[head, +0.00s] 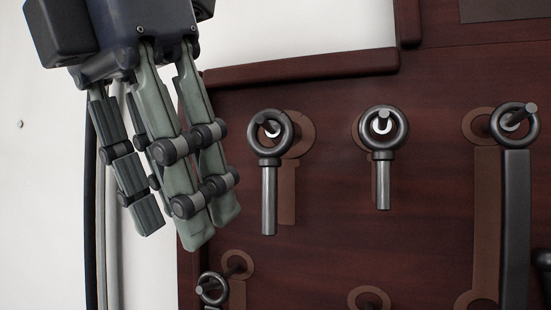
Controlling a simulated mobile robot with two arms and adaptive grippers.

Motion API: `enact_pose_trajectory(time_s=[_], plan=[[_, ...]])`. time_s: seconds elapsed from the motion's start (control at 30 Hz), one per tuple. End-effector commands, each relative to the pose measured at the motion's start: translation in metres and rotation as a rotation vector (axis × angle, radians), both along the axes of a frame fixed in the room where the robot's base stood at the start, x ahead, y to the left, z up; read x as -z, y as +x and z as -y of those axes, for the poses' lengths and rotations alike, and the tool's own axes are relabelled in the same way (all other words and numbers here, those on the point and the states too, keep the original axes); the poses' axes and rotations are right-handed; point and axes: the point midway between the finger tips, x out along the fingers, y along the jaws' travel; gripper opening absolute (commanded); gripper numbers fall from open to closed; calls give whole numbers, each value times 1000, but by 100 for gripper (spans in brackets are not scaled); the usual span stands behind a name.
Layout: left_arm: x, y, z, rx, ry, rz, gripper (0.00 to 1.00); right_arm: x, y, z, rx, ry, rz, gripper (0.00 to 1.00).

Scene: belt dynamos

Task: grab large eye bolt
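Two steel eye bolts hang by their rings on pegs on a dark red wooden board. The larger-looking eye bolt (269,199) hangs left of centre, with the longer shank pointing down. The shorter eye bolt (383,184) hangs to its right. My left gripper (175,228) is at the upper left, fingers pointing down and slightly right. Its fingers are spaced apart with nothing visible between them. They are left of the larger eye bolt, in front of the board's left edge, and not touching it. My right gripper is out of view.
The wooden board (335,230) has brown tool outlines. A ring-ended dark bar (514,220) hangs at the right. A small ring (212,289) hangs on a peg at the lower left, below my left gripper. Cables (105,250) run down the white wall. Space between the eye bolts is clear.

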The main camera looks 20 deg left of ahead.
Motion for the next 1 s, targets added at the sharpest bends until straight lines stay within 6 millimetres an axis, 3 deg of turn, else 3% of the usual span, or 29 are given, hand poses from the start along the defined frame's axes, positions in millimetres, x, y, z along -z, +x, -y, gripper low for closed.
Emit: enact_pose_trajectory(time_s=[0.1,0.27,0.53,0.67,0.83,1.0], plan=[[1,20,7,1,0,-6,37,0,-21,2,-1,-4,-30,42],[1,43,14,-1,1,-6,37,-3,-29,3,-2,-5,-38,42],[0,59,19,0,0,-4,37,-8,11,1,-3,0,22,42],[0,76,24,1,0,-6,37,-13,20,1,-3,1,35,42],[0,103,33,1,-1,-7,37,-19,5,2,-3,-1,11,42],[10,106,33,0,0,-4,37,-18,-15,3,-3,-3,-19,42]])
